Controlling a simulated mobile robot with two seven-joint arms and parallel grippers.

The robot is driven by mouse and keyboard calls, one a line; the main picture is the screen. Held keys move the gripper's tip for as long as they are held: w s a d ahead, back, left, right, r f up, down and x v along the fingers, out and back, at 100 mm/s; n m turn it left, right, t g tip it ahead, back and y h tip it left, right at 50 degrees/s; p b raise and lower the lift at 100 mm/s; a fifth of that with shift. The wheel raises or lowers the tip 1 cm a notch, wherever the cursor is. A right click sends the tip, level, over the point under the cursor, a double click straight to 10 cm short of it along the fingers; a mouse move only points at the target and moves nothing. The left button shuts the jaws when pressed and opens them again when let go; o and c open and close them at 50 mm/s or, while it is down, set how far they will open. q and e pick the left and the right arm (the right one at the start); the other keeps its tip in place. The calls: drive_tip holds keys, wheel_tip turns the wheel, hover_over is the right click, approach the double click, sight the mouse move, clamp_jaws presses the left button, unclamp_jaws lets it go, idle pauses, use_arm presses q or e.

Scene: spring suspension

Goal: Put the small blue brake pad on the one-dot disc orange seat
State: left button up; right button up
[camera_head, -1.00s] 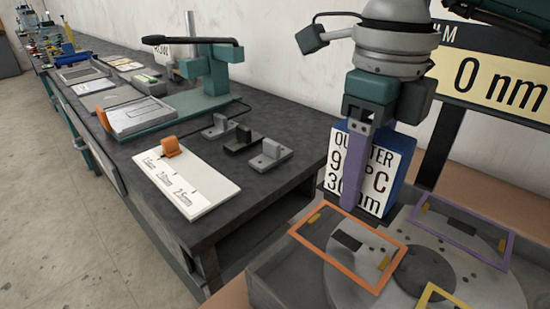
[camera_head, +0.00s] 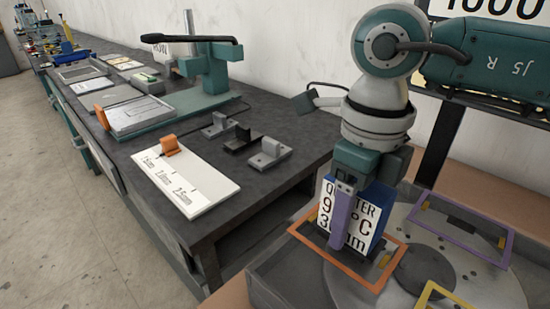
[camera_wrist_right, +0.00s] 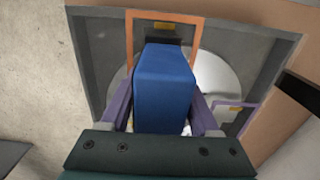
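My right gripper (camera_head: 342,222) has purple fingers shut on a blue block with a white printed label (camera_head: 365,215), which I take as the brake pad. In the right wrist view the blue block (camera_wrist_right: 163,85) is upright between the two fingers. The orange seat is a rectangular frame (camera_head: 335,263) on the grey disc (camera_head: 425,270). The block is over the orange frame and hides part of it; I cannot tell whether it touches the disc. In the right wrist view the orange frame (camera_wrist_right: 130,40) rises behind the block. My left gripper is not in view.
A purple frame (camera_head: 503,249) and a partly cut-off yellow frame (camera_head: 425,296) sit on the same disc, within a grey tray (camera_head: 268,279). The dark bench (camera_head: 225,229) on the left carries a white gauge plate (camera_head: 208,190) and several metal blocks.

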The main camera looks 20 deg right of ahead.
drive_tip(key=shift+o, duration=1.4)
wheel_tip(320, 180, up, 12)
drive_tip(key=shift+r+b, duration=0.2)
drive_tip(key=shift+b, duration=0.3)
drive_tip(key=shift+c, duration=0.2)
